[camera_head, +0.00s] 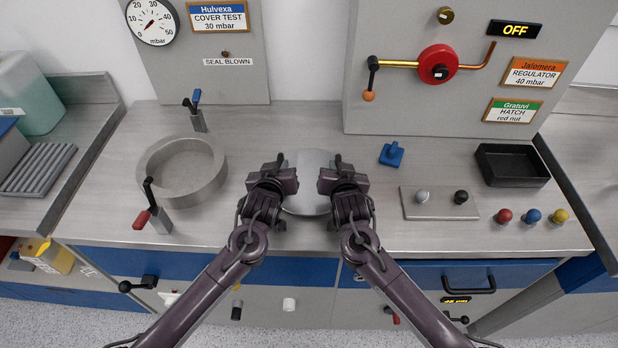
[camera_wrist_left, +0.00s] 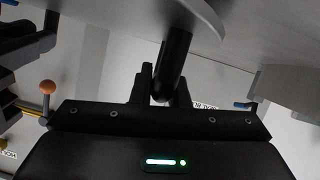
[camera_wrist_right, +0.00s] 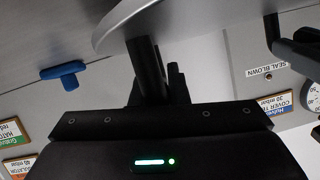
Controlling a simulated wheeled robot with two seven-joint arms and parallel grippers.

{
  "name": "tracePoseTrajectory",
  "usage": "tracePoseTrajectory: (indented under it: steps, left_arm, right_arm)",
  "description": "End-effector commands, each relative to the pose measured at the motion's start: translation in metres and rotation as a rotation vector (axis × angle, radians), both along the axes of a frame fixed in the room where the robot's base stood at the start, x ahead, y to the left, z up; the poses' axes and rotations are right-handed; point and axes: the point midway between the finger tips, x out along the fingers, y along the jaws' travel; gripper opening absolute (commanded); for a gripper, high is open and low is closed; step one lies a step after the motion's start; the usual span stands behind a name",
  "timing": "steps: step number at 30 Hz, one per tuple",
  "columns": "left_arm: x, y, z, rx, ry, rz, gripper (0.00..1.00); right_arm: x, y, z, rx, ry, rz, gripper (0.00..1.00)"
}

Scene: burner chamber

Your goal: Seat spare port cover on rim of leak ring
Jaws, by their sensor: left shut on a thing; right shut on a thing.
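A round grey port cover (camera_head: 308,198) is between my two grippers at the middle of the bench. Its rim also shows in the left wrist view (camera_wrist_left: 203,12) and the right wrist view (camera_wrist_right: 122,18). My left gripper (camera_head: 279,165) is shut on a black handle post (camera_wrist_left: 174,60) at the cover's left side. My right gripper (camera_head: 337,165) is shut on the matching post (camera_wrist_right: 147,65) at its right side. The grippers hide both sides of the cover; whether it touches the bench is unclear. The open grey leak ring (camera_head: 150,178) stands to the left, apart from the cover.
A red-tipped clamp (camera_head: 153,208) stands at the ring's front and a blue-tipped clamp (camera_head: 197,112) behind it. A blue knob (camera_head: 392,154), a plate with two knobs (camera_head: 440,212) and a black tray (camera_head: 512,165) lie right. The bench between ring and cover is clear.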

Motion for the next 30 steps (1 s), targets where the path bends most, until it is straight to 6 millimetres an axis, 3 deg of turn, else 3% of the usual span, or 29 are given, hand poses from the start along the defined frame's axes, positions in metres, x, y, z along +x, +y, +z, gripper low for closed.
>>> tracePoseTrajectory:
  steps: [16,30]
  left_arm:
    - [0.000,0.000,0.010,-0.002,-0.003,0.000,0.00]
    - [0.001,0.000,0.065,-0.002,-0.004,0.001,0.00]
  right_arm:
    - [0.000,0.000,0.010,0.002,-0.002,-0.001,0.00]
    - [0.000,0.000,0.065,0.002,-0.003,-0.001,0.00]
